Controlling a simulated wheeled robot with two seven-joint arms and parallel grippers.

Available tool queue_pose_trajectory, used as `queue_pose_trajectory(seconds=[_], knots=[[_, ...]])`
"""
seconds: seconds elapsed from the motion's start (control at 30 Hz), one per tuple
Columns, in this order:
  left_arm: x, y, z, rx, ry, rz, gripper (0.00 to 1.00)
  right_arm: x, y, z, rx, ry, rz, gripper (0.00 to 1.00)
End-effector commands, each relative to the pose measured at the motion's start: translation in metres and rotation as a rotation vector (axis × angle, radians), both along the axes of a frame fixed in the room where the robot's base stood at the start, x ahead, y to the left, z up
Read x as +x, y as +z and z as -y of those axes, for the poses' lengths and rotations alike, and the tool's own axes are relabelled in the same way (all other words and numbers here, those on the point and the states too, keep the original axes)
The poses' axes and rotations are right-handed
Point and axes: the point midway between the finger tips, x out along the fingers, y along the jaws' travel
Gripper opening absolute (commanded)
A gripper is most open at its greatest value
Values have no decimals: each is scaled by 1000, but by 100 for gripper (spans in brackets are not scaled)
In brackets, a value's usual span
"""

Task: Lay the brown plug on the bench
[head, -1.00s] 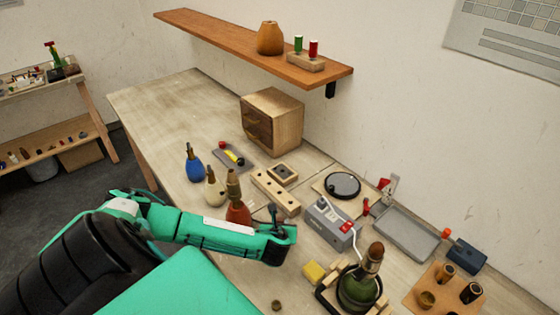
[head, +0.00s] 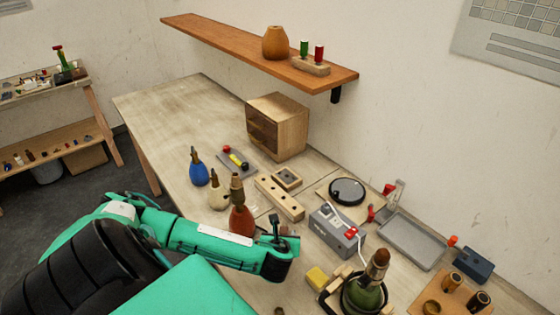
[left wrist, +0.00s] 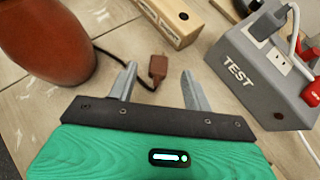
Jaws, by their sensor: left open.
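The brown plug (left wrist: 158,68) shows in the left wrist view, with a dark cord running from it to the left toward the red-brown lamp base (left wrist: 45,40). The plug appears to rest on the bench top, between and just beyond my open fingertips; I cannot tell whether either finger touches it. My left gripper (left wrist: 159,72) is open and points down at the bench. In the head view the left gripper (head: 277,226) is just right of the red-brown lamp base (head: 241,220), and the plug cannot be made out there. My right gripper is not in view.
A wooden block with holes (head: 279,198) lies behind. The bench's far left is clear.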

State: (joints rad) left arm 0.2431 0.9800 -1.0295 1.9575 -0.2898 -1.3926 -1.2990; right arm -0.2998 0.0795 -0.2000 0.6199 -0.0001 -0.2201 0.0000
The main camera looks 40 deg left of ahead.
Motion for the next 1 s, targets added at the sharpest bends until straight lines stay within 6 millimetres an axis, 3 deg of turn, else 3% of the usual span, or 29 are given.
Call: queue_pose_trajectory(seconds=[0.43,1.0], knots=[[-50,41,38,-2,-1,2,50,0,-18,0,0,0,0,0],[-58,48,44,0,0,0,50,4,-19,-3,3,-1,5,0]])
